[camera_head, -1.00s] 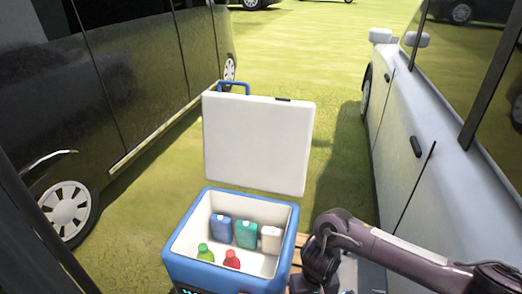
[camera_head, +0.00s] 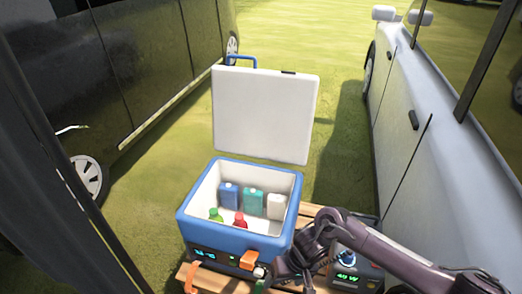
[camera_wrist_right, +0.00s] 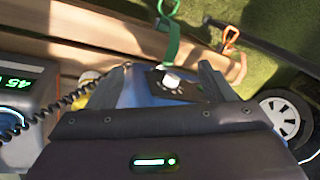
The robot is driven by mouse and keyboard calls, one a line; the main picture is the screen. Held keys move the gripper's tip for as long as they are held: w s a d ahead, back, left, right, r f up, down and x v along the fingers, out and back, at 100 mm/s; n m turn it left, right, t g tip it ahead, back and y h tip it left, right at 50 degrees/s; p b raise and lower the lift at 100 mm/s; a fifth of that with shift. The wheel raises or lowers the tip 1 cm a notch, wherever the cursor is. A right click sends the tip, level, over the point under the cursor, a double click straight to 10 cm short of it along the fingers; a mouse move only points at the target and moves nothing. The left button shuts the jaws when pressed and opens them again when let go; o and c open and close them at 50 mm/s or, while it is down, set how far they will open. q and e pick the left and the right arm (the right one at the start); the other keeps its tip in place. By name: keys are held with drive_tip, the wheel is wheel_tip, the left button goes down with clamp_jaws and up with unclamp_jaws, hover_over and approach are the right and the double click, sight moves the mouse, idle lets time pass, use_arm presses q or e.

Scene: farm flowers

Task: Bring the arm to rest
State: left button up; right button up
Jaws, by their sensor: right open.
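My right arm comes in from the right in the head view, and its dark gripper (camera_head: 287,268) hangs low beside the front right corner of the blue and white cooler (camera_head: 235,240). In the right wrist view the gripper (camera_wrist_right: 152,82) has its two fingers spread. A dark panel with a white knob (camera_wrist_right: 170,82) shows beyond and between them. I cannot tell whether the fingers touch it. The cooler lid (camera_head: 265,115) stands open. Inside are blue, teal and white packs and green- and red-capped bottles. My left gripper is not in view.
A wooden slatted stand (camera_head: 208,280) holds the cooler and a dark box with a green display (camera_head: 350,268). A coiled black cord (camera_wrist_right: 58,105) runs near the gripper. A dark van (camera_head: 150,60) stands left, a silver car (camera_head: 440,160) right. Grass between them is open.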

wheel_tip(320, 180, down, 8)
drive_tip(key=a+t+y+p, duration=0.2)
drive_tip(key=a+y, duration=0.1)
drive_tip(key=s+d+f+m+t+h+p, duration=0.1)
drive_tip(key=s+d+f, duration=0.4)
drive_tip(key=f, duration=0.4)
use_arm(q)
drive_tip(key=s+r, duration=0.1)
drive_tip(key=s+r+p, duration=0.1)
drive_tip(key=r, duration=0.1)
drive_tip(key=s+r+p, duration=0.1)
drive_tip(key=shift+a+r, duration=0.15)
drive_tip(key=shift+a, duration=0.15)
use_arm(e)
drive_tip(key=s+d+f+h, duration=0.1)
drive_tip(key=s+d+f, duration=0.3)
drive_tip(key=s, duration=0.5)
drive_tip(key=s+d+f+g+h, duration=0.1)
drive_tip(key=s+d, duration=0.4)
drive_tip(key=s, duration=0.5)
drive_tip(key=s+d+f+n+h, duration=0.1)
drive_tip(key=s+d+f+h, duration=0.2)
drive_tip(key=s, duration=0.7)
wheel_tip(320, 180, down, 4)
drive_tip(key=d, duration=0.2)
drive_tip(key=shift+s+d+r+g, duration=0.2)
drive_tip(key=shift+s+d+g, duration=0.1)
drive_tip(key=shift+g, duration=0.1)
drive_tip(key=shift+w, duration=0.1)
